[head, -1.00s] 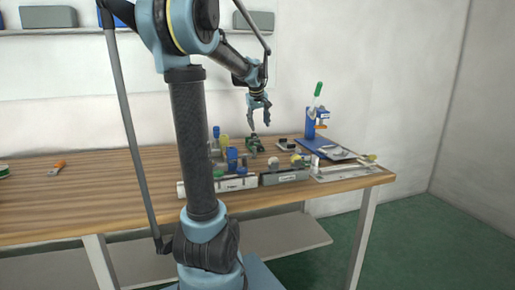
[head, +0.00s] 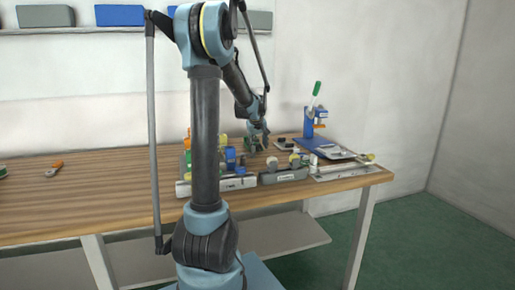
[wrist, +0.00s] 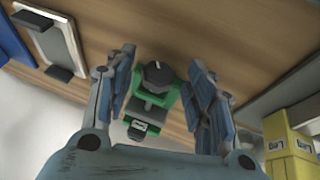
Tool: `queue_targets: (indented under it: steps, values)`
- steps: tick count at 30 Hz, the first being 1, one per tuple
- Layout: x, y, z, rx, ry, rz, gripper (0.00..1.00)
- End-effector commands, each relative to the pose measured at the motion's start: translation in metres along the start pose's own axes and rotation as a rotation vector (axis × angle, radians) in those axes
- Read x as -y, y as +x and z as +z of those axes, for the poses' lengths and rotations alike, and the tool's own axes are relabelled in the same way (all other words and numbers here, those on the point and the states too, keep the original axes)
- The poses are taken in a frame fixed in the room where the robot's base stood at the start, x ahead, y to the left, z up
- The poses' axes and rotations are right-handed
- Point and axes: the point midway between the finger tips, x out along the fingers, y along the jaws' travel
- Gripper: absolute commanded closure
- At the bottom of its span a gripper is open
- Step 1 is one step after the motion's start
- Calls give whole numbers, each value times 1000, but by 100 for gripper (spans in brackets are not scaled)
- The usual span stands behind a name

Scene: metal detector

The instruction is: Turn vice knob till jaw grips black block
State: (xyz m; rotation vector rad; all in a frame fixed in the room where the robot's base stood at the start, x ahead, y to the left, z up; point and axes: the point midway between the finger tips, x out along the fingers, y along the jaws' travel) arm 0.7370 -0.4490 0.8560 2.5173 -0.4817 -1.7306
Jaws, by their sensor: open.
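The green vice (wrist: 155,97) sits on the wooden bench between my open fingers in the wrist view. Its dark round knob (wrist: 157,76) is at the top of it, in the gap between the fingertips. A small dark block-like part (wrist: 137,131) shows at the vice's lower end; I cannot tell whether it is the black block or a jaw. My gripper (wrist: 161,82) is open, with one finger on each side of the knob, seemingly apart from it. In the head view my gripper (head: 258,137) is low over the bench and mostly covers the vice (head: 248,145).
A blue press with a green handle (head: 315,118) stands at the right of the bench. Labelled grey blocks (head: 285,175) line the front edge. Yellow labelled boxes (wrist: 292,140) are close at the right in the wrist view. The bench's left part is mostly clear.

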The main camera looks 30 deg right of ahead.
Motion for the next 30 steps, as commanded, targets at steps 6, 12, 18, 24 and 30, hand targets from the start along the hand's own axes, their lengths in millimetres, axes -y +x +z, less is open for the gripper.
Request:
queue_targets:
  steps: [6, 12, 18, 24, 30]
  values:
    - [0, 7, 0, 0, 0, 0, 50]
    - [0, 7, 0, 0, 0, 0, 50]
    - [-1, 7, 0, 0, 1, 0, 94]
    - [-1, 7, 1, 0, 3, -3, 95]
    - [-2, 7, 1, 0, 23, -48, 95]
